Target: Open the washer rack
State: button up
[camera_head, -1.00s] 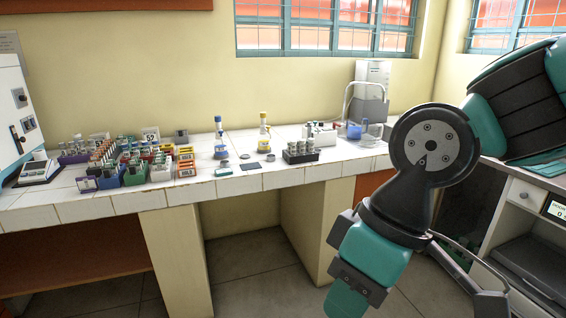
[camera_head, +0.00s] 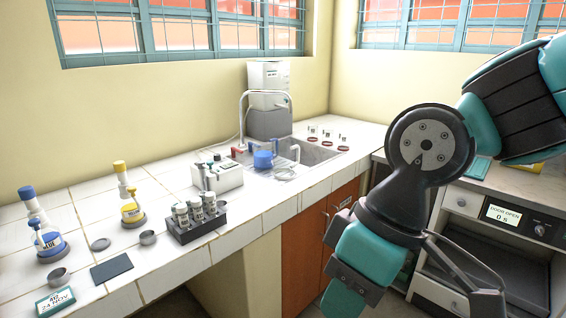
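A white washer-like machine (camera_head: 465,205) stands at the far right under the counter. Its display (camera_head: 503,216) reads "DOOR OPEN 0 S". Its front opening shows a dark interior (camera_head: 500,262), with a pale panel with a round knob (camera_head: 461,303) below. I cannot clearly tell a rack inside, and my arm covers part of the front.
A tiled bench (camera_head: 160,265) along the wall holds bottles, a dark tube rack (camera_head: 197,229) and a white device (camera_head: 217,176). A sink (camera_head: 315,153) with red-based items behind it is near the corner. Orange cabinet doors (camera_head: 305,250) are below the sink.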

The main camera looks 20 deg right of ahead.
aim_at(525, 276)
jog(key=z, duration=0.9)
jog(key=i, duration=1)
jog(key=z, duration=1.15)
jog(key=i, duration=0.25)
